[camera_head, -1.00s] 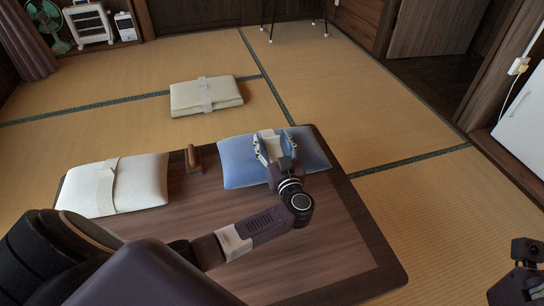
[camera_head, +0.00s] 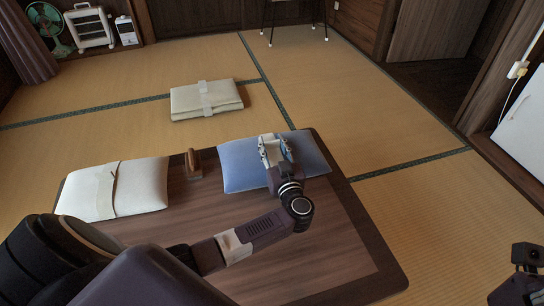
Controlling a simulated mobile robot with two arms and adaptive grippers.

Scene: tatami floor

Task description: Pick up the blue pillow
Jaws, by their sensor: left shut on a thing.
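The blue pillow (camera_head: 240,168) lies at the far right part of the low dark wooden table (camera_head: 320,248). My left gripper (camera_head: 272,142) is over the middle of the pillow, its fingers drawn together and shut on it. The gripper and wrist cover part of the pillow. The pillow looks flat, and I cannot tell whether it is lifted off the table. My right gripper (camera_head: 526,256) shows only in part at the lower right edge, away from the table; its fingers are not clear.
A white cushion (camera_head: 140,187) with a band lies on the table's left. A small brown wooden object (camera_head: 193,162) stands between it and the pillow. A folded beige cushion (camera_head: 206,100) lies on the tatami behind. The floor to the right is clear.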

